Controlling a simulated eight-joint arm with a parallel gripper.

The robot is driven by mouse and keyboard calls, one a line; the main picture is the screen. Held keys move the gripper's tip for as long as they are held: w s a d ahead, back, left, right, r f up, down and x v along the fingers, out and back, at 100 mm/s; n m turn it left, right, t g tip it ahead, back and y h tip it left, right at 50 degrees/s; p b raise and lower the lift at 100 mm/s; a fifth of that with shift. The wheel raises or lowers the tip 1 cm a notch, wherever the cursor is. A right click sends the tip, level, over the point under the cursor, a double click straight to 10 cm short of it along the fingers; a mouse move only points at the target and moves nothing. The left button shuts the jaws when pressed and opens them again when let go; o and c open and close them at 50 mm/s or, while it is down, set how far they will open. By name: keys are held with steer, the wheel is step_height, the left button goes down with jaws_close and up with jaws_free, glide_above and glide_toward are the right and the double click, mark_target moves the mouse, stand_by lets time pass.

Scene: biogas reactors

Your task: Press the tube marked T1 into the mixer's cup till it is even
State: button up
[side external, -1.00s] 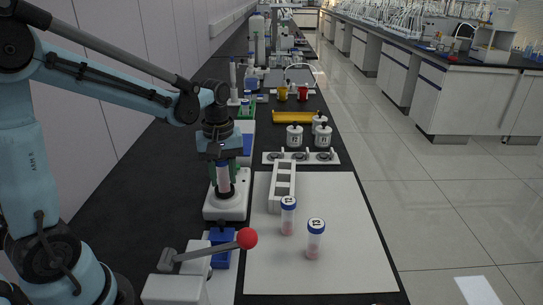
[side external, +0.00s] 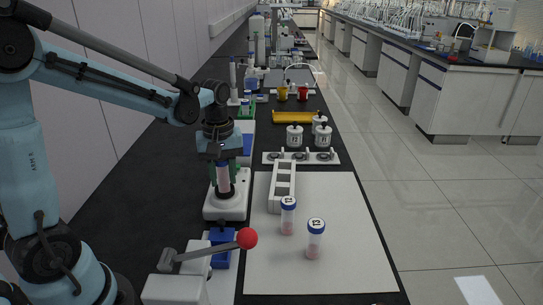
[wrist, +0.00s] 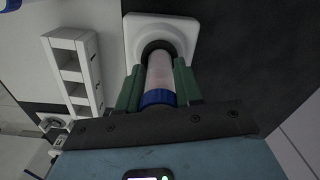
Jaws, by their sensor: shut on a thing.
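My gripper (side external: 222,178) is shut on a tube (side external: 223,178) with a blue cap, held upright over the white mixer (side external: 226,205). In the wrist view the tube (wrist: 160,75) sits between the green fingers (wrist: 158,92). Its far end is at the dark cup (wrist: 158,47) of the mixer. I cannot tell how deep it is in the cup. The mark on the held tube's cap cannot be read.
Two blue-capped tubes stand on the white mat, one nearer the rack (side external: 288,215) and one in front (side external: 316,238). A white rack (side external: 283,180) is right of the mixer. A red-knobbed lever (side external: 246,238) is in front. White bottles (side external: 294,136) stand behind.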

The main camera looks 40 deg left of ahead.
steer(key=shift+r, duration=4.05)
